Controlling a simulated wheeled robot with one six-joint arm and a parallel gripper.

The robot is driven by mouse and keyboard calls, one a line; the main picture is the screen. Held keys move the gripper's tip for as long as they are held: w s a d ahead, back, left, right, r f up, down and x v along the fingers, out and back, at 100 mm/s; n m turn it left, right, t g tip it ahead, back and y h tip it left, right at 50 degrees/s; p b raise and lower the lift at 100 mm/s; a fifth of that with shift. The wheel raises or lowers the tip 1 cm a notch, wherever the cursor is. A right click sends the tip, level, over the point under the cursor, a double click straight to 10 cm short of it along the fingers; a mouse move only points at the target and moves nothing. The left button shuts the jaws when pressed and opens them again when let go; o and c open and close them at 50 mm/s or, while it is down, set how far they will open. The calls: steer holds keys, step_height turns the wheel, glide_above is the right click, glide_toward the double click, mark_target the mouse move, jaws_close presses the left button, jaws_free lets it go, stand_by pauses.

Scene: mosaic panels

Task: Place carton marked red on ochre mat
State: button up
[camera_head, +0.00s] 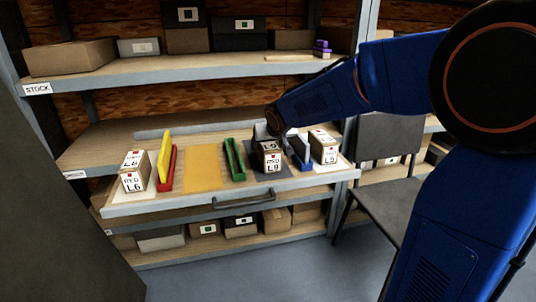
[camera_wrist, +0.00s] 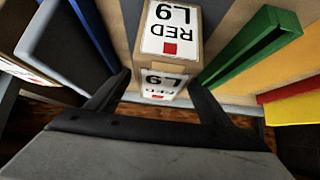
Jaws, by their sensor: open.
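A brown carton (camera_head: 270,160) with white labels reading RED L9 and a red square stands upright on a dark grey mat (camera_head: 255,176). In the wrist view the carton (camera_wrist: 170,30) lies between the two fingers of my gripper (camera_wrist: 160,84). The fingers are open, one on each side of it; whether they touch it I cannot tell. In the head view my gripper (camera_head: 271,133) is at the carton's top, partly hidden. The ochre mat (camera_head: 203,168) lies flat and bare to the left, past a green divider; part of it shows in the wrist view (camera_wrist: 265,65).
A green divider (camera_head: 234,160) stands between carton and ochre mat. A blue divider (camera_head: 302,160) stands right of the carton, with another carton (camera_head: 323,147) beyond. Red (camera_head: 173,168) and yellow (camera_head: 164,158) dividers and an L6 carton (camera_head: 135,172) stand left. A shelf (camera_head: 180,68) hangs above.

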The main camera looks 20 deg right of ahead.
steer(key=x, duration=0.4)
steer(key=shift+f, duration=0.1)
steer(key=shift+c, duration=0.5)
jaws_close()
